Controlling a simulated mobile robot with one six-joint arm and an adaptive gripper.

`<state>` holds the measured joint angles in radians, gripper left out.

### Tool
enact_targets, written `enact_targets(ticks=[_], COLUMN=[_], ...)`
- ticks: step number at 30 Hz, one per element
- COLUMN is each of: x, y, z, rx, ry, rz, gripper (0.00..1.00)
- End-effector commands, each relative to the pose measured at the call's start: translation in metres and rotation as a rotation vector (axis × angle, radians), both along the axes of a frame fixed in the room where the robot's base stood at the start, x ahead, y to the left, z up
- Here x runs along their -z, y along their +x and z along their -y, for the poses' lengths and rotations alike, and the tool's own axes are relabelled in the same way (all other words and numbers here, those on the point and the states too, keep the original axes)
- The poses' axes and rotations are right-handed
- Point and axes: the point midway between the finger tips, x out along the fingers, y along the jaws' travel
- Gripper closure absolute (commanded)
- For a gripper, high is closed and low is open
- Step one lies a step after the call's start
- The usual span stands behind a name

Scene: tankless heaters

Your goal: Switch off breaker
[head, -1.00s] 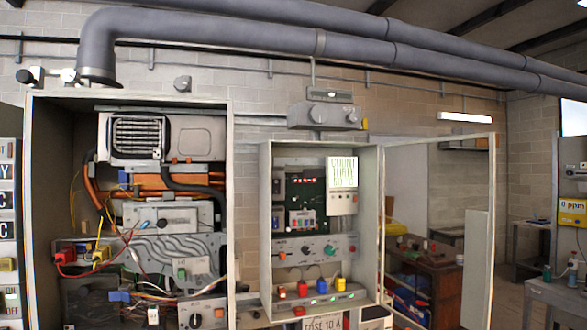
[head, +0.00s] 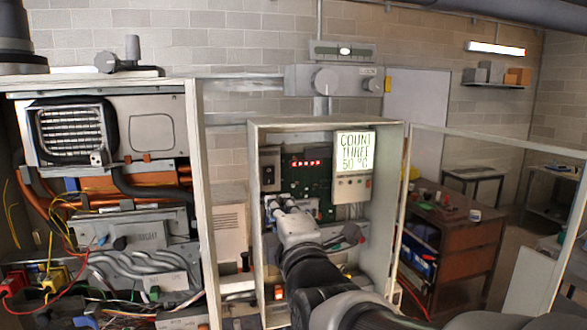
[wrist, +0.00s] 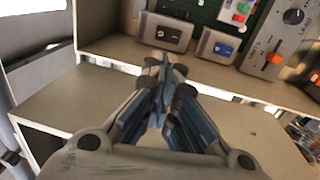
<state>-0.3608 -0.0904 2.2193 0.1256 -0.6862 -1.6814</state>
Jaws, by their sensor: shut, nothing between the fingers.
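Which part is the breaker I cannot tell for certain. In the wrist view a small grey module with a black switch (wrist: 163,31) and one with a blue switch (wrist: 222,48) sit side by side on the cabinet's inner wall. My gripper (wrist: 165,68) is shut and empty, its fingertips pointing at the gap below these modules, apart from them as far as I can see. In the head view my gripper (head: 277,203) reaches into the open cabinet (head: 391,200), in front of the lower left of the green circuit board (head: 318,178). My arm hides much of the cabinet's lower part.
A control panel with an orange knob (wrist: 293,17) is at the right in the wrist view. The cabinet's glass door (head: 495,142) stands open at right. A larger open heater cabinet (head: 200,200) is at left.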

Motion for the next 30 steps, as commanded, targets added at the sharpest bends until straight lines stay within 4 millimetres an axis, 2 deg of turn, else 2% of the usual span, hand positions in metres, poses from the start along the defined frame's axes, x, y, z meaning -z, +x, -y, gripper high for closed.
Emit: enact_targets(ticks=[7, 11, 24, 30], x=[0.0, -0.001, -0.013, -0.016], y=[0.001, 0.012, 0.096, 0.123], z=[0.0, -0.003, -0.027, -0.035], rx=[0.001, 0.001, 0.001, 0.001], ry=[0.002, 0.001, 0.002, 0.002], rz=[-0.002, -0.003, -0.003, -0.004], gripper=[1.0, 1.0, 1.0, 1.0])
